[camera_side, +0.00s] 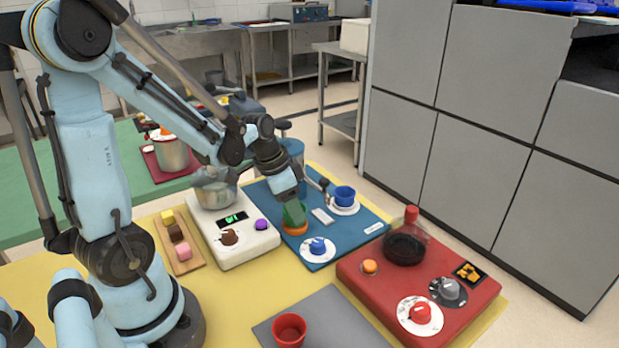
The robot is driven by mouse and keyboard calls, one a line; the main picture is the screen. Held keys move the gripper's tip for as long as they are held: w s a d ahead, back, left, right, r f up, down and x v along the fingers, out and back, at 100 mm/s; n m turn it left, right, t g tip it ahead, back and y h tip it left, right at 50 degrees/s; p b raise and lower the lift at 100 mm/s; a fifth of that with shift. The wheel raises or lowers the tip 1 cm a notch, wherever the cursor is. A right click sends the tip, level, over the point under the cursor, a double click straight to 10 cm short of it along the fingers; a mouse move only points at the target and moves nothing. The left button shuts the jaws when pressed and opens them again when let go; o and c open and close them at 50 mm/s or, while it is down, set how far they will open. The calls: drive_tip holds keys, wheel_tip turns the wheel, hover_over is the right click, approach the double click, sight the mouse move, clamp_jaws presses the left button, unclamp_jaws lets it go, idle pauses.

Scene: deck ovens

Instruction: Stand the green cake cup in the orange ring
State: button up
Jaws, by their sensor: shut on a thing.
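The green cake cup (294,214) is at my gripper (292,200), which is shut on it. The jaws cover part of the cup. The orange ring (296,229) lies on the blue board (347,240), directly below the cup in the picture. The cup's lower part appears at or just above the ring. I cannot tell from this view whether it is inside the ring or touching the board.
Near the gripper on the blue board are a blue cup on a white saucer (344,199), a blue knob (317,246) and a white block (322,216). The white scale (262,245) stands left, the red hob (385,297) right. A red cup (289,330) stands in front.

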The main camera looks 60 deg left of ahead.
drive_tip(key=shift+f, duration=0.55)
drive_tip(key=o, duration=0.7)
drive_tip(key=shift+v, duration=5.5)
drive_tip(key=d+n+t, duration=0.1)
drive_tip(key=d, duration=0.2)
drive_tip(key=d+n+t, duration=0.1)
drive_tip(key=d, duration=0.3)
drive_tip(key=d+n+t, duration=0.1)
drive_tip(key=d+t, duration=0.1)
drive_tip(key=d, duration=0.2)
drive_tip(key=shift+s+y, duration=0.3)
drive_tip(key=shift+y, duration=0.1)
